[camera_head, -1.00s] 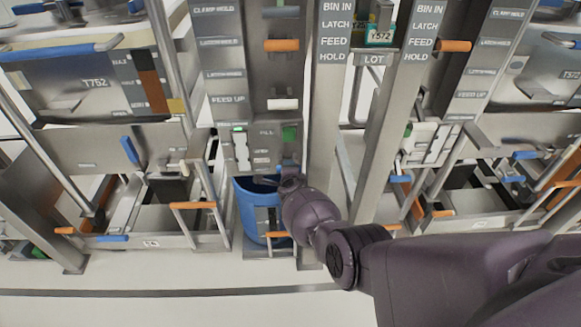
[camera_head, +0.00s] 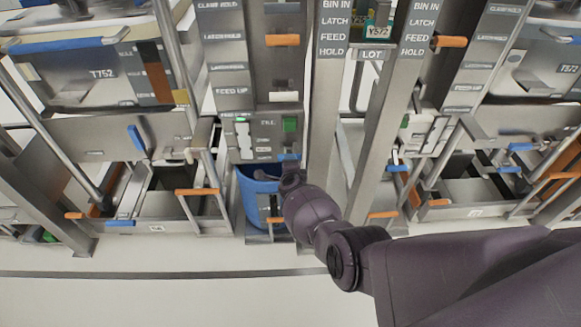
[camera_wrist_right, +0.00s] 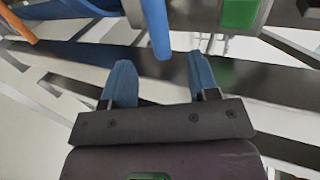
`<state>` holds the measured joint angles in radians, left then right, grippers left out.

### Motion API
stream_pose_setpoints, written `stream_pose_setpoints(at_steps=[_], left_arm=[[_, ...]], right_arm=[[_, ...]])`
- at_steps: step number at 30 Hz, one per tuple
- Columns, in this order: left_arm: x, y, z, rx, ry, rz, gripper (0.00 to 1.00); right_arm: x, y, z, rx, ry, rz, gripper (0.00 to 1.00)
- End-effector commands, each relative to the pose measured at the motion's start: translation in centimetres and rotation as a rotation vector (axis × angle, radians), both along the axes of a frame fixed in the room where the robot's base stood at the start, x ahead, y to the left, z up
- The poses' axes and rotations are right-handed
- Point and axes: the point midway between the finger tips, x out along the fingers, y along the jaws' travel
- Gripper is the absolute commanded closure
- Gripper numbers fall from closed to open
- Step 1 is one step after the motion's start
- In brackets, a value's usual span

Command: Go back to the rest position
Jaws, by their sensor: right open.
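The blue bin (camera_head: 254,200) stands low in the middle of the machine, below the panel with the green button. My right arm comes in from the right in the head view, and its gripper (camera_head: 291,174) is at the bin's upper right, partly hidden by my wrist. In the right wrist view the right gripper (camera_wrist_right: 162,82) has its two blue fingertips apart with nothing between them. A blue bar-like part (camera_wrist_right: 157,28) is just beyond the fingers. Whether it touches them I cannot tell. My left gripper is not in view.
Metal posts (camera_head: 325,110) stand right of the bin. An orange handle (camera_head: 197,191) is on the left and another orange handle (camera_head: 384,214) on the right. A green button (camera_head: 289,124) sits above the bin. The pale floor (camera_head: 180,295) in front is clear.

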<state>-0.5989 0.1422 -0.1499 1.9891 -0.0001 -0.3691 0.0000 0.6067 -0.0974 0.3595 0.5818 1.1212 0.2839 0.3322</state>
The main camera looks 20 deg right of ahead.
Motion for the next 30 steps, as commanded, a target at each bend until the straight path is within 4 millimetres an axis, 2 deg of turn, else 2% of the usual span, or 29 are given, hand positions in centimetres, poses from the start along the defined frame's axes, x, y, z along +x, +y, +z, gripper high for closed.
stream_pose_setpoints(at_steps=[12,16,17,20,24,27,30], left_arm=[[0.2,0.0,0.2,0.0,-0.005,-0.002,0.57],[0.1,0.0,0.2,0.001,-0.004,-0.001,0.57],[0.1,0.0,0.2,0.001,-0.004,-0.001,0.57],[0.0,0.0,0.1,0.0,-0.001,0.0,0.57],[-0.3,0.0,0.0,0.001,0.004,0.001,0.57],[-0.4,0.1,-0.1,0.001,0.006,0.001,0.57],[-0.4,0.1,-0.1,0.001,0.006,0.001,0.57]], right_arm=[[0.0,0.0,0.0,-0.004,0.001,0.002,0.46],[0.2,0.7,0.0,-0.043,0.017,0.068,0.46],[0.6,0.8,0.6,-0.066,0.012,0.095,0.46],[2.4,1.3,3.8,-0.168,-0.037,0.188,0.46],[4.7,1.5,9.5,-0.358,-0.12,0.312,0.46],[4.5,0.9,12.2,-0.521,-0.151,0.388,0.46],[3.2,-0.1,13.9,-0.694,-0.158,0.457,0.46]])
